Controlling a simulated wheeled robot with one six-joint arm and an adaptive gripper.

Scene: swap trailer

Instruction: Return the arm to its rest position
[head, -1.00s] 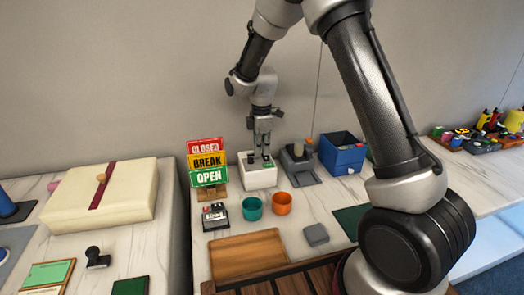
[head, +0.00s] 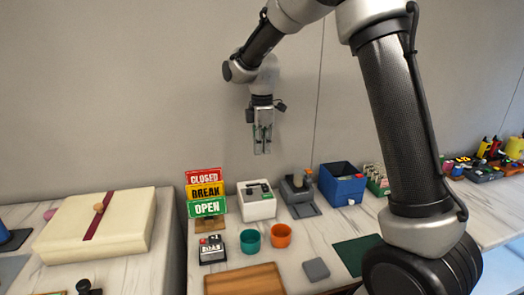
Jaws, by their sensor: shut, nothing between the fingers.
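My gripper (head: 262,150) hangs in the air in front of the back wall, pointing down, with its fingers together and nothing seen between them. It is well above a white box (head: 257,210) that has dark items and a bit of green on its top. The gripper and the box are clearly apart. My arm rises from the lower right and bends over the counter from above.
A sign stand (head: 206,192) reading CLOSED, BREAK and OPEN stands left of the white box. A teal cup (head: 250,241), an orange cup (head: 281,236), a grey device (head: 299,194) and a blue bin (head: 342,182) are nearby. A cream case (head: 95,238) lies at left.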

